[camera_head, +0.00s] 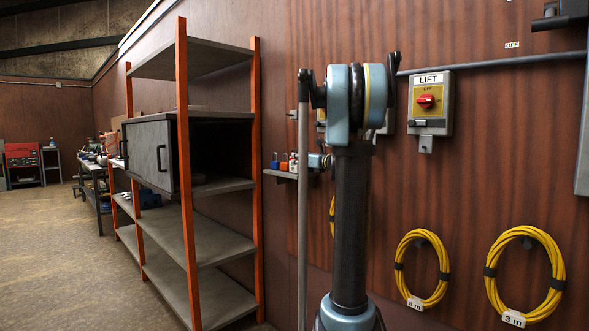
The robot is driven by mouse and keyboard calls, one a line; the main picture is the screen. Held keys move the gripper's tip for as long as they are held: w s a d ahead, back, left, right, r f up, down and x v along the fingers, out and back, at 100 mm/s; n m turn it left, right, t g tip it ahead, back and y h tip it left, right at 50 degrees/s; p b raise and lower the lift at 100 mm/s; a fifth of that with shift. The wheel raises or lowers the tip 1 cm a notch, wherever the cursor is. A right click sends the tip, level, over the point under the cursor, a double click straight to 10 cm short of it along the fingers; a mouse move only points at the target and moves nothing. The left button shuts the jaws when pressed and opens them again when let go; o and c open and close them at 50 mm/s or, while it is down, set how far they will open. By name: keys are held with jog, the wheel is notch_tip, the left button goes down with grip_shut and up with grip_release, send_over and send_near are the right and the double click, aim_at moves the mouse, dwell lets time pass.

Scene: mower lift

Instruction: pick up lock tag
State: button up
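A small wall shelf (280,174) holds several small items: a blue one (275,162), a red one (284,163) and a red and white one (293,162). They are too small for me to tell which, if any, is the lock tag. My arm stands upright in front of the wall and hides the shelf's right side. A small pale blue and dark part, which looks like the end of my arm, shows beside these items. My gripper's fingers cannot be made out, nor whether they touch or hold anything.
A tall shelf rack (190,255) with orange posts and a dark cabinet (150,154) stands left of my arm. A lift switch box (430,103) with a red knob (426,101) and yellow cable coils (489,277) are on the wall at right. Open floor (60,270) lies at left.

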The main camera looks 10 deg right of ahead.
aim_at(290, 158)
jog(key=x, duration=0.5)
jog(key=shift+w+d+f, duration=0.1)
jog(key=shift+f, duration=0.25)
grip_shut()
